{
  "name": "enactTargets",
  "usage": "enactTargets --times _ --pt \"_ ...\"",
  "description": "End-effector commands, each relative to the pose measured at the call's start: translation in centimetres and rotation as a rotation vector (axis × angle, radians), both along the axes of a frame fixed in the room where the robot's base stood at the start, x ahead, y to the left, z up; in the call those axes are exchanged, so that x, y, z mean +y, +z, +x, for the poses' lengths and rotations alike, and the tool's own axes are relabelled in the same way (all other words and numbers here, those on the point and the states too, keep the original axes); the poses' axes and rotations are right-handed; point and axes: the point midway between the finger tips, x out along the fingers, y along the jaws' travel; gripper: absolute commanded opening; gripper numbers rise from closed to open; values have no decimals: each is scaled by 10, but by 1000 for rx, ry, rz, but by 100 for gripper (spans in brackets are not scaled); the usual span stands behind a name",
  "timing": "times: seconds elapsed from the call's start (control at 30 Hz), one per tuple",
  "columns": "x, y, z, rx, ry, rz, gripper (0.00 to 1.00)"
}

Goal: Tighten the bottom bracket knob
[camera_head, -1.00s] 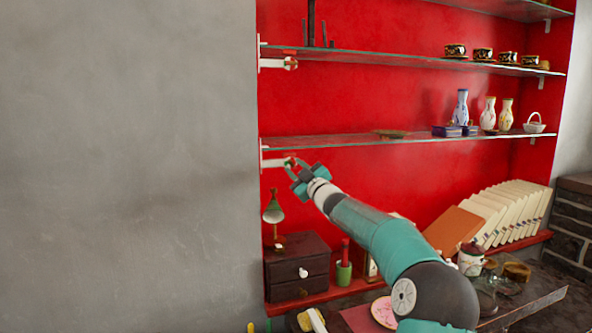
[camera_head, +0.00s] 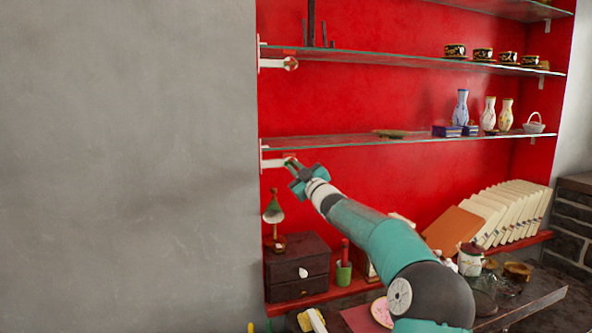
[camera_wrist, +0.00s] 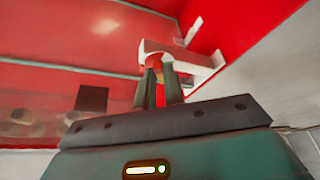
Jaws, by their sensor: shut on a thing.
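The lower white bracket (camera_head: 272,163) sticks out from the wall at the left end of the lower glass shelf (camera_head: 350,138). It also shows in the wrist view (camera_wrist: 190,57). My gripper (camera_head: 290,163) is at the outer end of this bracket, just under the shelf. In the wrist view my gripper (camera_wrist: 160,80) has its two fingers close together around the reddish bracket knob (camera_wrist: 159,94), shut on it. The fingers hide much of the knob. An upper bracket with a round knob (camera_head: 290,63) sits under the shelf above.
Vases (camera_head: 488,112) and a basket (camera_head: 534,124) stand on the lower glass shelf at right. A green lamp (camera_head: 273,208), a dark drawer box (camera_head: 298,268) and a green cup (camera_head: 343,273) stand below my gripper. The grey wall is bare at left.

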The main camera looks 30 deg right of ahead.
Motion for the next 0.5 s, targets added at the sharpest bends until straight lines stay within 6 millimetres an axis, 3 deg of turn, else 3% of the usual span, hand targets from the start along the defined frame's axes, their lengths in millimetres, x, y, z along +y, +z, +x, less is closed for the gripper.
enactTargets --times 0.5 --pt "6 -1 2 -103 2 399 0"
